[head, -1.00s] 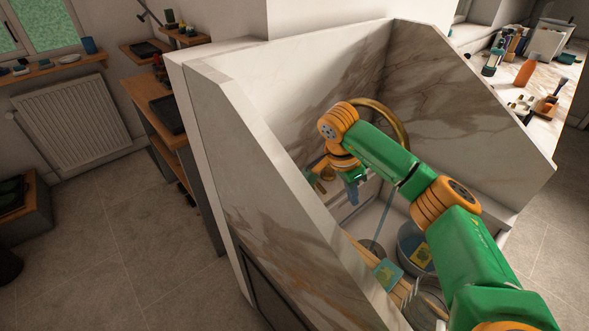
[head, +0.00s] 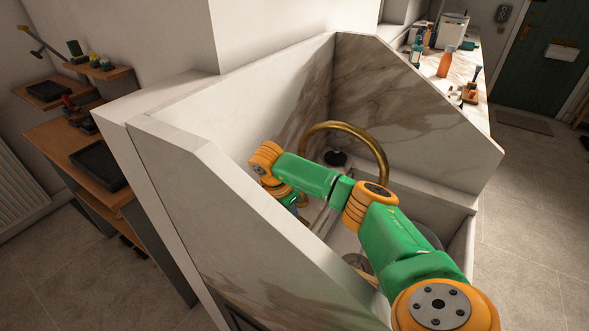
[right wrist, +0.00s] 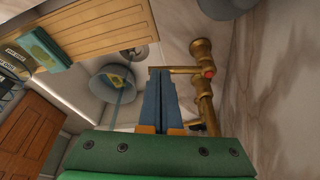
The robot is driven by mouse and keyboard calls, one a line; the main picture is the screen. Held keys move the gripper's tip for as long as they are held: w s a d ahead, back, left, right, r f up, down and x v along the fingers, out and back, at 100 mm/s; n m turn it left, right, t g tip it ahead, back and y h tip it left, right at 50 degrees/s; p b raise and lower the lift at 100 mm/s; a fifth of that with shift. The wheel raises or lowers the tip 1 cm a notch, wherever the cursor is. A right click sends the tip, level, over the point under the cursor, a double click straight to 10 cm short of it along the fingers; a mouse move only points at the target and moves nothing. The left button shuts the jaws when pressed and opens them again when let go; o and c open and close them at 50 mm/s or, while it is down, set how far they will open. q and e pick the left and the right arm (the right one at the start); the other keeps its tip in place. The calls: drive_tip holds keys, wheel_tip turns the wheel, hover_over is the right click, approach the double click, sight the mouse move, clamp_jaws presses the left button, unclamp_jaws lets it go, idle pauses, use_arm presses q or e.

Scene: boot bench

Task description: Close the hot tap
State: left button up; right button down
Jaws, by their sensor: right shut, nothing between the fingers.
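The brass tap shows in the right wrist view as an upright pipe body with a red-marked hot handle (right wrist: 208,73) on it. A brass lever (right wrist: 178,70) sticks out sideways from beside the red mark. My right gripper (right wrist: 161,76) is shut and empty, its blue fingertips close to the lever's outer end; I cannot tell whether they touch. In the head view the arched brass spout (head: 350,130) rises behind my right arm. There my right gripper (head: 293,201) is small and partly hidden by the arm and the sink's near wall. My left gripper is not in view.
Tall marble walls (head: 415,110) enclose the sink, close around my arm. The wrist view shows a bucket (right wrist: 95,88), a slatted wooden board (right wrist: 105,35) and a blue-green packet (right wrist: 42,48).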

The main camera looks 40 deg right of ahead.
sight(304, 220)
drive_tip(key=x, duration=0.4)
drive_tip(key=shift+w+a+f, duration=0.1)
drive_tip(key=shift+w, duration=0.1)
drive_tip(key=d+n, duration=0.1)
drive_tip(key=d+n+b, duration=0.1)
drive_tip(key=shift+s+d+f+n+t, duration=0.2)
drive_tip(key=shift+d+f+n+t, duration=0.1)
drive_tip(key=shift+t, duration=0.1)
drive_tip(key=shift+d+r, duration=0.15)
drive_tip(key=shift+r, duration=0.25)
